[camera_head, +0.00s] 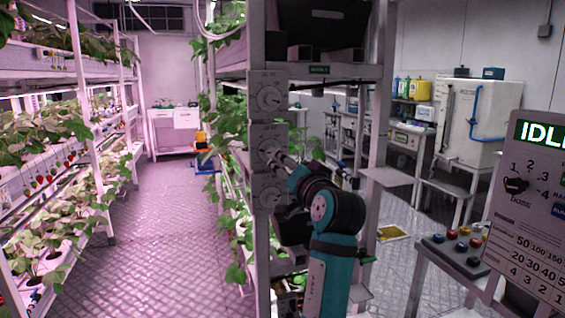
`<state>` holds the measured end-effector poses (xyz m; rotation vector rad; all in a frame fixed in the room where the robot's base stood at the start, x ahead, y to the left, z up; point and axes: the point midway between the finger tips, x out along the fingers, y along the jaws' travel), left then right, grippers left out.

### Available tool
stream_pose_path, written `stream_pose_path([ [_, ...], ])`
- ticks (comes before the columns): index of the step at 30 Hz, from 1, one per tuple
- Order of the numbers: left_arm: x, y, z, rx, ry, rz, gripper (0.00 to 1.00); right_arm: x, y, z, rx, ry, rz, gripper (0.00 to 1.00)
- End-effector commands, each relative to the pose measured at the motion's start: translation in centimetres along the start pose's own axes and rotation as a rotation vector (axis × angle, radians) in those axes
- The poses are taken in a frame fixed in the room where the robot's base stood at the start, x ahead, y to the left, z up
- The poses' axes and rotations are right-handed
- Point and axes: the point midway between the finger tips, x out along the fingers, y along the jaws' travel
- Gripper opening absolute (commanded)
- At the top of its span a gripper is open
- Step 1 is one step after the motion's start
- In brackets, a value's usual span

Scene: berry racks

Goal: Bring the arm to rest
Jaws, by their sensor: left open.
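My teal and black left arm (332,262) rises from the bottom middle. Its left gripper (277,158) is small in the picture and points away to the upper left, at the middle dial (266,148) of a grey panel on the rack post. The gripper is open; whether it touches the dial I cannot tell. Another dial (268,98) sits above, and a lower one (271,197) is beside the arm's wrist. My right gripper is out of view.
Plant racks (82,150) with strawberries line the left. The aisle floor (150,235) is clear. At right stand a control stand with coloured buttons (463,246), a sign reading "IDL" (535,190) cut off by the edge, and a white tank (470,120).

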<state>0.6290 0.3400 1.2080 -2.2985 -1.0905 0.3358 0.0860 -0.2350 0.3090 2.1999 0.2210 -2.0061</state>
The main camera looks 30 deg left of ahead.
Motion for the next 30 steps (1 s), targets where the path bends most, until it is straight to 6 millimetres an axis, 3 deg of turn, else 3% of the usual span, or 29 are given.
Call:
stream_pose_path([
  [5, -1.0, 0.0, 0.1, -0.001, -0.001, 0.001, 0.51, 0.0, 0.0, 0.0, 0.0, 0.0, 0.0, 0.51],
  [21, -0.8, 0.6, 0.2, 0.009, 0.002, 0.01, 0.51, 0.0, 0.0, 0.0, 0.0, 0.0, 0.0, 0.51],
  [23, -0.6, 2.1, 0.6, 0.031, 0.006, 0.031, 0.51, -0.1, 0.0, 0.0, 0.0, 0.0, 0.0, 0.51],
  [26, 0.0, 6.6, 2.1, 0.091, 0.023, 0.104, 0.51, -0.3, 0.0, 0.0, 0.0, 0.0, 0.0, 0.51],
  [30, 0.2, 15.8, 6.8, 0.195, 0.043, 0.263, 0.51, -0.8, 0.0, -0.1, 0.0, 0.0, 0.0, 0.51],
])
